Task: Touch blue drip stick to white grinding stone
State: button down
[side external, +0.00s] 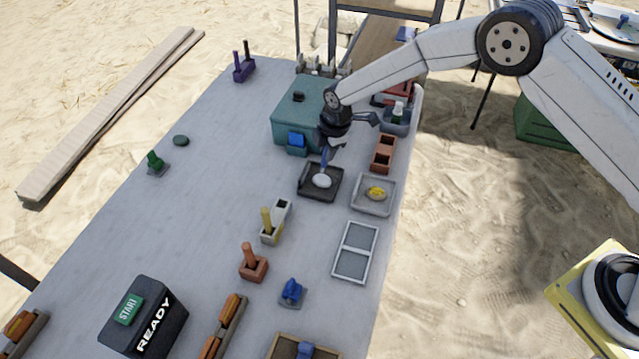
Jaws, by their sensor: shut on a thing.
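The white grinding stone (321,181) is a pale oval lying in a dark square tray (305,191) near the table's right side. My gripper (328,144) is above the tray, pointing down. It is shut on the blue drip stick (324,158), a thin dark blue rod that hangs roughly upright. Its lower end is right at the upper edge of the white stone. I cannot tell whether the two touch or a small gap is left. My gripper hides the stick's upper part.
A teal box (290,118) with a blue block on its front stands just left of my gripper. A light tray (372,205) with a yellow stone and a reddish two-slot holder (383,155) are close on the right. The table's left middle is mostly clear.

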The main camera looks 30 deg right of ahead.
jog(key=shift+r, duration=2.7)
